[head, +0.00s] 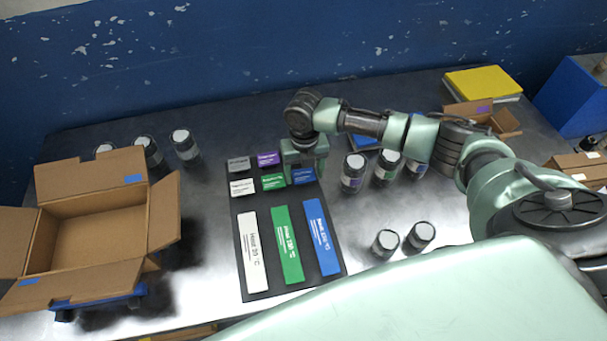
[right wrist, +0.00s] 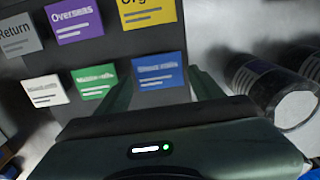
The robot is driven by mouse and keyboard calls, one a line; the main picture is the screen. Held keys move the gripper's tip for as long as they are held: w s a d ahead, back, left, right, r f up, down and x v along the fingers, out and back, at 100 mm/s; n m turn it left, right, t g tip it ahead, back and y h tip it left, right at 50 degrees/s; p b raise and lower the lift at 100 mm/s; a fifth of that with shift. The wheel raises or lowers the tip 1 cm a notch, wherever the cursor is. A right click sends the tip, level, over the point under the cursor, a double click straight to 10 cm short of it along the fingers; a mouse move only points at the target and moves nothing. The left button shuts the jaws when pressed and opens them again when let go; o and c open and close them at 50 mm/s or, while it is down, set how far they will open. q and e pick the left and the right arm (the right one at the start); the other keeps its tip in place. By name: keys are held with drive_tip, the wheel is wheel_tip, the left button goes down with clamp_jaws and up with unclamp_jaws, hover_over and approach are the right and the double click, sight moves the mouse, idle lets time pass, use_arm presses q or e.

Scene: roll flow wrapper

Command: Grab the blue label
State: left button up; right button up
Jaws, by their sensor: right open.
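A small blue label (head: 304,177) lies at the right end of the second row on the dark board (head: 240,208). A longer blue strip (head: 321,238) lies lower on the same board. My left gripper is not in view.
White (head: 244,187), green (head: 273,182), grey (head: 239,164) and purple (head: 268,158) labels lie close by. Several dark jars (head: 354,170) stand right of the board. An open carton (head: 92,235) is at left.

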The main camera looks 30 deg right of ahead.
drive_tip(key=shift+f, duration=0.1)
drive_tip(key=c, duration=1.1)
